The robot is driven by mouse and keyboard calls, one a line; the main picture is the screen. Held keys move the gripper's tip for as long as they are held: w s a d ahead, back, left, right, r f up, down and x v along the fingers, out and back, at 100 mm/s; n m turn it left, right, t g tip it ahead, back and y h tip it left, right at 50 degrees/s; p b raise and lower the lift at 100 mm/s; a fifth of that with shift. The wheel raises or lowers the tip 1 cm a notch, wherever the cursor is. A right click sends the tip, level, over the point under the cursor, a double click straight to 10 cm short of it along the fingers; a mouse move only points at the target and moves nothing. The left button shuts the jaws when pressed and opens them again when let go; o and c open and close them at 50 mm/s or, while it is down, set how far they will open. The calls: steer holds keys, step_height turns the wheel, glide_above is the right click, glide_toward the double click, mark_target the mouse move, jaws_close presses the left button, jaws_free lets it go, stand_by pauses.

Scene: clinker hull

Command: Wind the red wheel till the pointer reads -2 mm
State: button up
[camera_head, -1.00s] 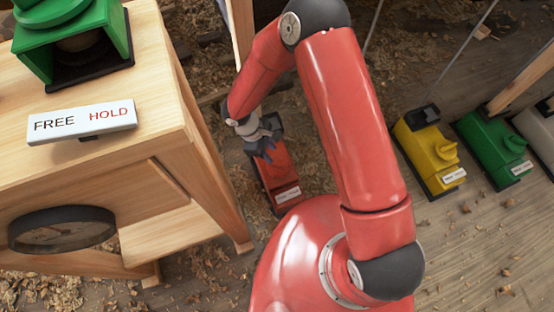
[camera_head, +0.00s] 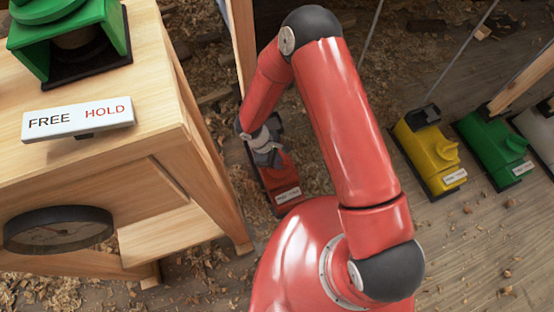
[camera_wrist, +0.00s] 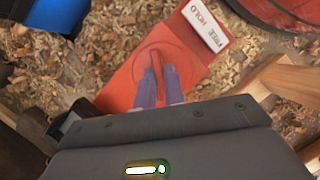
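The red unit (camera_head: 282,178) stands on the floor beside the bench, with its wheel partly hidden by my gripper (camera_head: 267,155). In the wrist view, the red wheel (camera_wrist: 156,56) is a round knob with a raised grip bar on the red base (camera_wrist: 125,92). My gripper's two purplish fingers (camera_wrist: 159,72) stand on either side of that bar, close against it. A white plate with FREE and HOLD (camera_wrist: 206,25) is on the unit's end. A round dark-rimmed dial (camera_head: 58,230) hangs at the bench's front; its pointer and marks are too small to read.
The wooden bench (camera_head: 190,150) fills the left, with a green unit (camera_head: 115,35) and a FREE/HOLD plate (camera_head: 78,119) on it. A yellow unit (camera_head: 430,150) and a green floor unit (camera_head: 493,148) stand at right. Shavings litter the floor.

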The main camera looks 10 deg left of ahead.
steer(key=shift+f+n+b, duration=0.1)
steer(key=shift+n+b, duration=0.2)
steer(key=shift+b, duration=0.35)
jaws_close()
steer(key=o, duration=0.7)
jaws_free()
steer(key=p+v, duration=0.1)
steer(key=v, duration=0.7)
